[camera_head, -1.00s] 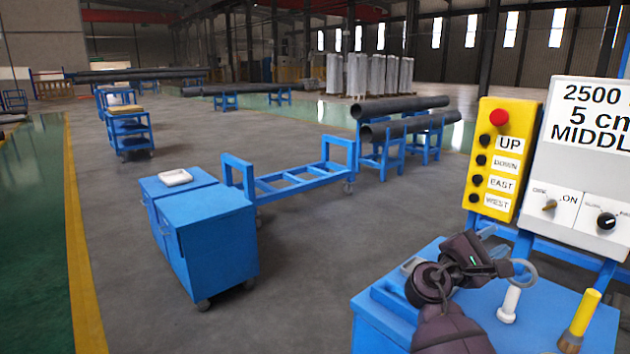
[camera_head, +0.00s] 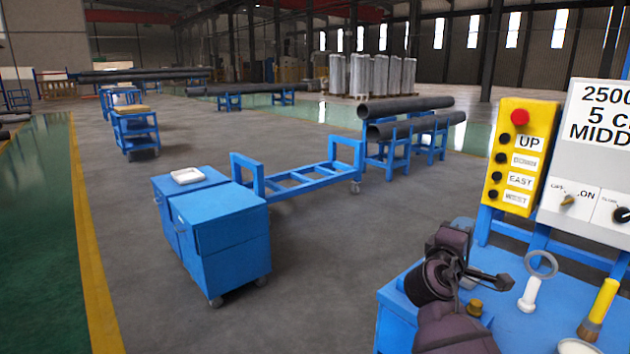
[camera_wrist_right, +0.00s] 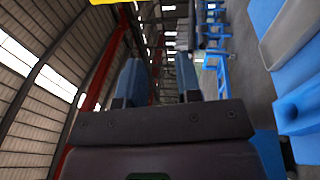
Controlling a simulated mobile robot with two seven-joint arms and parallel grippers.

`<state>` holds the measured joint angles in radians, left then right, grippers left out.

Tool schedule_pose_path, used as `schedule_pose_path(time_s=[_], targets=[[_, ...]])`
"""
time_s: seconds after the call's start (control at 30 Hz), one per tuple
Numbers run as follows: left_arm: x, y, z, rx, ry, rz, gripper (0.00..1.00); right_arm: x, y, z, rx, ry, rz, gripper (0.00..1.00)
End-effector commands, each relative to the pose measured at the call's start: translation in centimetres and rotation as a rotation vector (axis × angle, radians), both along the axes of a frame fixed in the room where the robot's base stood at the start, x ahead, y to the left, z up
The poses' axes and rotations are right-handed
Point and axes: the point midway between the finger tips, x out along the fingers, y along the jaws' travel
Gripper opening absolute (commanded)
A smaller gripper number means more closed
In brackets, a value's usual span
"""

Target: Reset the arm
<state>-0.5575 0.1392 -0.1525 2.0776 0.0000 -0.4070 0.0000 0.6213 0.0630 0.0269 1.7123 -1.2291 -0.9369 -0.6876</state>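My right arm's dark wrist and gripper (camera_head: 490,277) show at the lower right of the head view, over the near edge of the blue cart top (camera_head: 490,258). In the right wrist view the gripper (camera_wrist_right: 160,75) has its two blue-grey fingers well apart, with nothing between them. A grey ring (camera_head: 541,263) and a white post (camera_head: 530,292) are just right of the gripper, apart from it. My left gripper is not in view.
A yellow control box (camera_head: 520,155) and a white panel (camera_head: 590,150) stand behind the cart. A yellow-handled brush (camera_head: 602,303) is at right. A blue cabinet (camera_head: 228,240) and low blue trolley (camera_head: 300,175) stand on the open grey floor.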

Motion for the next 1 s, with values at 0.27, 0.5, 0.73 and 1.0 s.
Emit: schedule_pose_path(time_s=[0.27, 0.5, 0.73, 1.0], targets=[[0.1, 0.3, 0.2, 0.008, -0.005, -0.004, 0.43, -2.0, 3.6, -6.7, 0.557, -0.176, 0.420, 0.32], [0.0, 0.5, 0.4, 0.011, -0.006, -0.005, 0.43, -8.4, 5.4, -14.5, 1.057, -0.219, 0.592, 0.32], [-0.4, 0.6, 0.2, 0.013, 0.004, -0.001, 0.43, -16.3, 5.7, -20.8, 1.408, -0.213, 0.584, 0.32], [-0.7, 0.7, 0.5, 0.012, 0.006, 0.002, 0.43, -26.9, 4.8, -27.5, 1.617, -0.135, 0.440, 0.32]])
